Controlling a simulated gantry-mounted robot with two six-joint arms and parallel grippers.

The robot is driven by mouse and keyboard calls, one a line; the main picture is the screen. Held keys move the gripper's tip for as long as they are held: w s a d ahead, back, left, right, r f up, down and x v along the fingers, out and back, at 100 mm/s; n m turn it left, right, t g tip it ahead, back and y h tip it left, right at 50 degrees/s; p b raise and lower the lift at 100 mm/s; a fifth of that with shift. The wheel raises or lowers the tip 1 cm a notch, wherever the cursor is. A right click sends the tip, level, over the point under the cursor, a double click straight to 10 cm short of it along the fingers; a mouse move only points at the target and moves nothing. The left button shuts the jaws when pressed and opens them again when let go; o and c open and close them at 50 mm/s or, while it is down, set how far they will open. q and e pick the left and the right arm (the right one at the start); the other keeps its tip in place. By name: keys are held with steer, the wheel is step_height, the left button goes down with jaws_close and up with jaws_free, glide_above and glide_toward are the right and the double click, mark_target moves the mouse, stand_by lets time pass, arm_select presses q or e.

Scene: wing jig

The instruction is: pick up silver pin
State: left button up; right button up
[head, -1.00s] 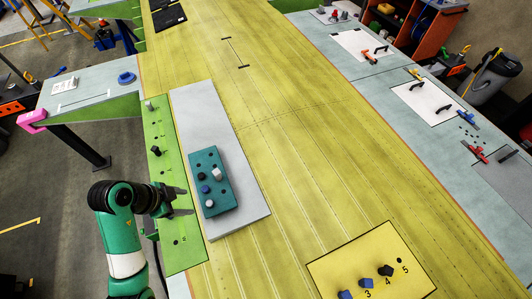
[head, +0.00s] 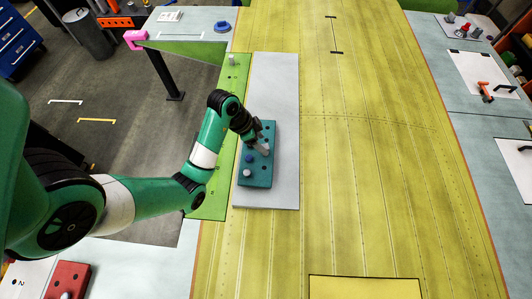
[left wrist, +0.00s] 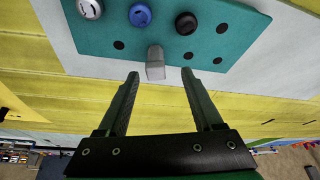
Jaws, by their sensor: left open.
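The teal block (head: 257,181) lies on a grey plate on the yellow wing surface and holds several pins. In the left wrist view, a light grey, squared silver pin (left wrist: 155,64) stands in the block (left wrist: 232,25) near its edge. A rounder silver pin (left wrist: 90,8), a blue pin (left wrist: 140,15) and a black pin (left wrist: 186,23) stand farther along. My left gripper (head: 263,147) is over the block. In the left wrist view its open fingers (left wrist: 160,75) point at the squared pin, which shows between their tips; I see no grip on it. My right gripper is not in view.
The grey plate (head: 276,80) surrounds the block. A green strip (head: 231,85) with a few small pins runs along its left. A red block (head: 68,279) sits at the lower left. The yellow wing surface (head: 370,180) to the right is clear.

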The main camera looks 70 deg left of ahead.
arm_select(q)
steer(key=shift+w+f, duration=0.35)
steer(key=shift+f, duration=0.25)
